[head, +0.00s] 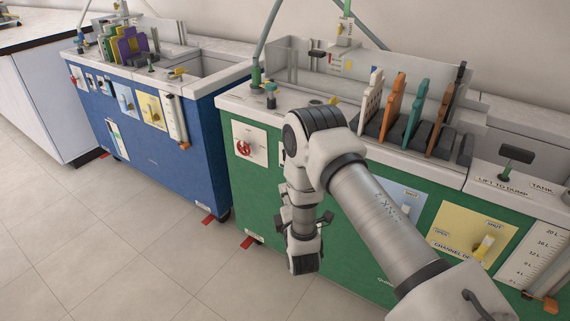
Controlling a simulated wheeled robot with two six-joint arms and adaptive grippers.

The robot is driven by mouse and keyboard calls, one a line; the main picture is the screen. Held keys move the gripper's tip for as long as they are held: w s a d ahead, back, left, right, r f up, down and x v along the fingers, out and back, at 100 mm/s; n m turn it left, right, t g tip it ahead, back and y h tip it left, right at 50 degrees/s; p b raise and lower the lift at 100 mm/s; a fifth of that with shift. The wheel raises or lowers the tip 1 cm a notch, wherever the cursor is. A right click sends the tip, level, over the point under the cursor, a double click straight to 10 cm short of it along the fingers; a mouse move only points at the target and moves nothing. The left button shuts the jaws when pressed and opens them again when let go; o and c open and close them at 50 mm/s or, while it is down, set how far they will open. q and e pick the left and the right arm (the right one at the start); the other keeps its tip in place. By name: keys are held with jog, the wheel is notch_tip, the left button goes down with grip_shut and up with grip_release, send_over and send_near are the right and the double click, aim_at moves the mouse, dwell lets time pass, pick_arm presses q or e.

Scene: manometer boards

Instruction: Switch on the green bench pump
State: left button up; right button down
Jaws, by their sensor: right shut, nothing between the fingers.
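The green bench (262,205) stands in the middle and right of the head view. A red rotary knob (243,147) sits on a white plate near the left end of its front. The knob is in plain view, but its setting is too small to read. My right arm reaches in from the lower right and bends down in front of the bench. My right gripper (308,225) is shut and empty, to the right of and below the red knob, apart from it. My arm hides part of the panels behind it. My left gripper is not in view.
A yellow panel (470,232) with a lever and a blue panel (408,190) are further right on the green front. Coloured upright boards (412,107) stand on top. A blue bench (160,147) stands to the left. The tiled floor (110,240) in front is clear.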

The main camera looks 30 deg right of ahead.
jog(key=s+d+b+x, duration=0.1)
jog(key=d+x, duration=0.1)
jog(key=x, duration=1)
jog(key=shift+w+d+b, duration=0.3)
jog(key=shift+d, duration=0.15)
jog(key=shift+r, duration=0.1)
